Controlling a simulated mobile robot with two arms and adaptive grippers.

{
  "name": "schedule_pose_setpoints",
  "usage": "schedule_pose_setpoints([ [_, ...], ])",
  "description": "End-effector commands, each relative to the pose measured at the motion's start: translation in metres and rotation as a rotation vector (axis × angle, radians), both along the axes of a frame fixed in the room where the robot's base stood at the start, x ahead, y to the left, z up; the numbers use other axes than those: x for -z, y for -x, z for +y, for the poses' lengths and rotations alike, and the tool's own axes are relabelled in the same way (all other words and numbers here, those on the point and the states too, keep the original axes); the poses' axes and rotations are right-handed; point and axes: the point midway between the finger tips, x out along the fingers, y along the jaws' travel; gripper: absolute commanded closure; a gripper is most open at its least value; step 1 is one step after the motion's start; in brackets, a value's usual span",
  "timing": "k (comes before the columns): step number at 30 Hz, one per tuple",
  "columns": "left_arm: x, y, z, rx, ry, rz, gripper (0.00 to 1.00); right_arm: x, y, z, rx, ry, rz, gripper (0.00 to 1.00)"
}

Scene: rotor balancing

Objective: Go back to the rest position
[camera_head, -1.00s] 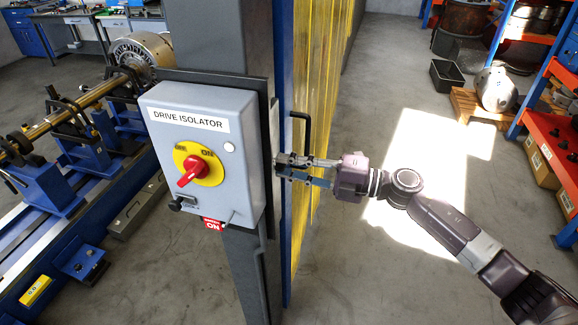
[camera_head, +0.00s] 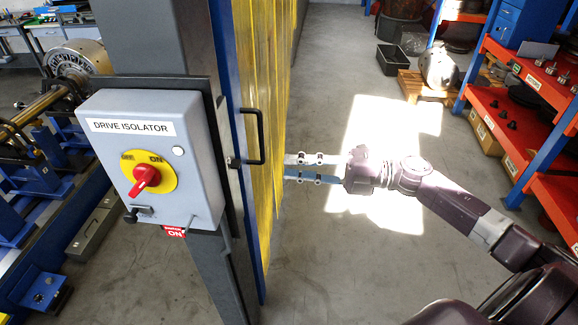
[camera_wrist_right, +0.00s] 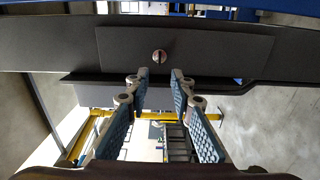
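My right gripper (camera_head: 288,169) is open and empty in the head view. Its two parallel fingers point left, a short gap away from the black bar handle (camera_head: 262,140) beside the yellow strip curtain (camera_head: 258,75). In the right wrist view my right gripper (camera_wrist_right: 160,76) shows its fingers apart with nothing between them. A dark panel (camera_wrist_right: 215,50) with a small round fitting lies ahead of the tips there. My left gripper is not in view.
The grey drive isolator box (camera_head: 195,165) with its red knob (camera_head: 146,178) is on the grey post (camera_head: 165,45). A rotor on blue stands is at left. A red and blue shelf (camera_head: 520,130) stands at right. The floor (camera_head: 350,270) between is clear.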

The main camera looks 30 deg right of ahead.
Motion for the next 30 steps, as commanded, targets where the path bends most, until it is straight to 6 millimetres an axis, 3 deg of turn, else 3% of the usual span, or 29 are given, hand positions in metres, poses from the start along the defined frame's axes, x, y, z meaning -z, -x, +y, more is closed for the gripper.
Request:
schedule_pose_setpoints([
  [12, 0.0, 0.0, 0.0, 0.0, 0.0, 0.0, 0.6, 0.001, -0.001, 0.0, 0.004, -0.002, 0.003, 0.78],
  [14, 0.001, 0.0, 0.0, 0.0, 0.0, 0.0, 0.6, 0.007, -0.004, -0.004, 0.024, -0.016, 0.015, 0.78],
  [17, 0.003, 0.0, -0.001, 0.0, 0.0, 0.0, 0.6, 0.033, -0.018, -0.02, 0.116, -0.078, 0.073, 0.78],
  [20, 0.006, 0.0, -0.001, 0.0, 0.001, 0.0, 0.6, 0.084, -0.036, -0.05, 0.277, -0.18, 0.177, 0.78],
  [23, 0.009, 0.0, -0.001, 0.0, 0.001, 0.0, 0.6, 0.154, -0.043, -0.081, 0.461, -0.282, 0.313, 0.78],
  [26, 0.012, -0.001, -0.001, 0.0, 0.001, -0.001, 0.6, 0.227, -0.036, -0.105, 0.628, -0.364, 0.451, 0.78],
  [30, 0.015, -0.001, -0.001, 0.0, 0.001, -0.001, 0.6, 0.328, -0.005, -0.124, 0.836, -0.446, 0.643, 0.78],
])
